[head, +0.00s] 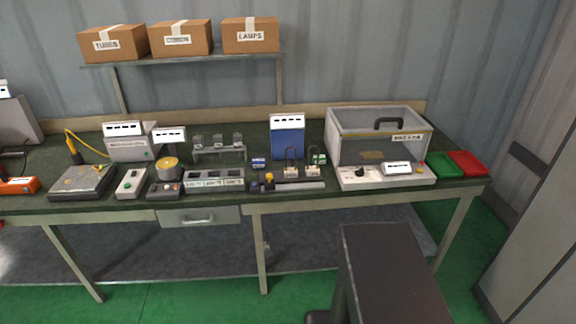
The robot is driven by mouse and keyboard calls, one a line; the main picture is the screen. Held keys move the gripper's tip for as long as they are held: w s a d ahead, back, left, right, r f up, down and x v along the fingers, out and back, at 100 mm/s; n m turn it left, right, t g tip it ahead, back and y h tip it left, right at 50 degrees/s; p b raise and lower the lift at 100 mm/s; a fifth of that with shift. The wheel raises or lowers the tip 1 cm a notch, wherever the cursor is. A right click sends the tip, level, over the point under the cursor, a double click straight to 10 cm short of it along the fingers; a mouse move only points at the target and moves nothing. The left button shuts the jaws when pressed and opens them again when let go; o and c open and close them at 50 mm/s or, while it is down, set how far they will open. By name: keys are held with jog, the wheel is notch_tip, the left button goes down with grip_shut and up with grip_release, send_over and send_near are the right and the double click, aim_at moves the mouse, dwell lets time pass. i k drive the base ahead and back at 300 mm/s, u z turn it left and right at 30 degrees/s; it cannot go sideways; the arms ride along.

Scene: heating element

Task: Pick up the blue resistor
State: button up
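A small blue block (258,163) with a pale label sits on the dark workbench top (90,160), near the middle of the bench. It looks like the blue resistor, though it is too small to make out in detail. It stands left of two small pale units with dark loops (291,171). A small green block (320,159) is further right. My gripper is not in view.
A blue panel (288,143) stands behind the small blocks. A clear-walled box (378,137) is to the right, beside green (446,166) and red (468,163) trays. Boxes line the shelf (185,59).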

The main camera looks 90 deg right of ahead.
aim_at(258, 163)
jog(key=u, duration=0.15)
jog(key=k, duration=0.65)
jog(key=z, duration=1.7)
jog(key=i, duration=0.75)
